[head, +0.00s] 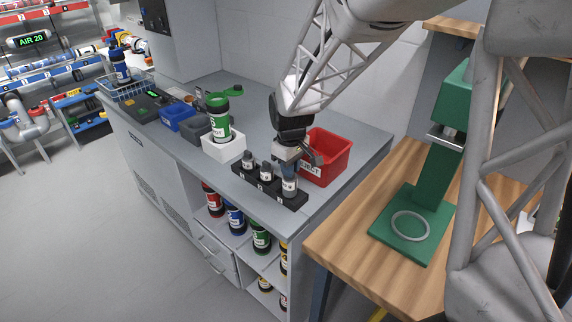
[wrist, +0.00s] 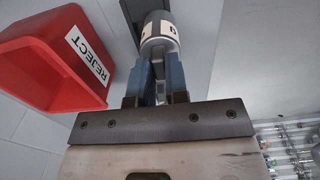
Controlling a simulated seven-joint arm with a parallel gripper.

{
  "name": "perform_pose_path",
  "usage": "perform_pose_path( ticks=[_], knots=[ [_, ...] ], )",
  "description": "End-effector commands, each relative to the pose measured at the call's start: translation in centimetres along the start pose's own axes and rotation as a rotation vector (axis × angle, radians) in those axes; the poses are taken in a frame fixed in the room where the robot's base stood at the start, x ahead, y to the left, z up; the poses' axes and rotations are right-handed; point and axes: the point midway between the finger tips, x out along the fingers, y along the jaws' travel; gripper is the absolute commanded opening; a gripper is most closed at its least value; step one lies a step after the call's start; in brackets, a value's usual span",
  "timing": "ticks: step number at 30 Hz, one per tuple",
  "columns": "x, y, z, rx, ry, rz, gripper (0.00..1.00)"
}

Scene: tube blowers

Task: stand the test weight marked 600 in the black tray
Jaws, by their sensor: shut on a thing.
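My gripper (head: 289,174) is shut on the top of a grey test weight with a white label (head: 289,188), the nearest of three. In the wrist view my blue fingers hold this test weight (wrist: 160,28); part of its mark, a 0, shows, but I cannot read the full number. It stands upright at the right end of a long black holder (head: 239,172); I cannot tell whether it touches the holder. Two more test weights, the middle one (head: 266,172) and the far one (head: 248,160), stand in it. Their marks are too small to read.
A red REJECT bin (head: 328,160) stands close behind my gripper, also in the wrist view (wrist: 45,62). A white block (head: 223,150) holds a green-labelled tube (head: 220,122) to the left. Blue (head: 178,117) and grey bins (head: 197,125) stand farther off. A green press (head: 425,190) is at right.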

Motion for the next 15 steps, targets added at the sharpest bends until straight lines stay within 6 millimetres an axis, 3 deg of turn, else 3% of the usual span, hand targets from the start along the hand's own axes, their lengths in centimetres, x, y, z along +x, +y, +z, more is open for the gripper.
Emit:
perform_pose_path(
  ticks=[6,15],
  knots=[
    [0.2,1.2,-1.8,0.000,0.000,0.000,0.00],
    [0.3,1.8,-2.6,0.000,0.000,0.000,0.00]
  ],
)
